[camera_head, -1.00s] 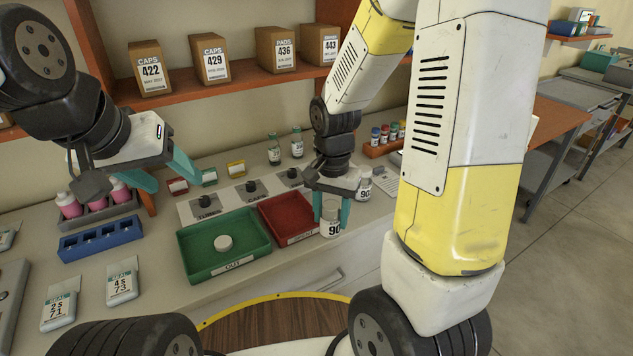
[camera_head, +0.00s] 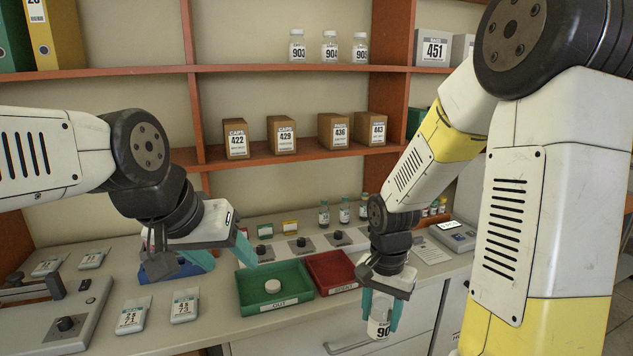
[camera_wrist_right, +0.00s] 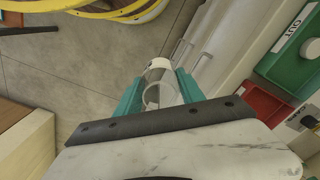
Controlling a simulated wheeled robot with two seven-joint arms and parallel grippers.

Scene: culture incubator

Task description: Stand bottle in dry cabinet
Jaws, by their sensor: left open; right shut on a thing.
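My right gripper (camera_head: 382,306) is shut on a clear bottle (camera_head: 379,328) with a white label reading "90" and a partly hidden digit. It holds the bottle roughly upright in front of the counter's edge. In the right wrist view the bottle (camera_wrist_right: 160,90) sits between the two teal fingers, over the floor. My left gripper (camera_head: 203,258) is open and empty above the counter, left of the green tray. I cannot identify a dry cabinet in either view.
A green OUT tray (camera_head: 245,295) with a round white cap (camera_head: 272,286) and a red tray (camera_head: 331,286) sit on the counter. Pouches, a blue rack (camera_head: 190,268) and small vials stand nearby. Shelves above hold cartons and several labelled bottles (camera_head: 330,47).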

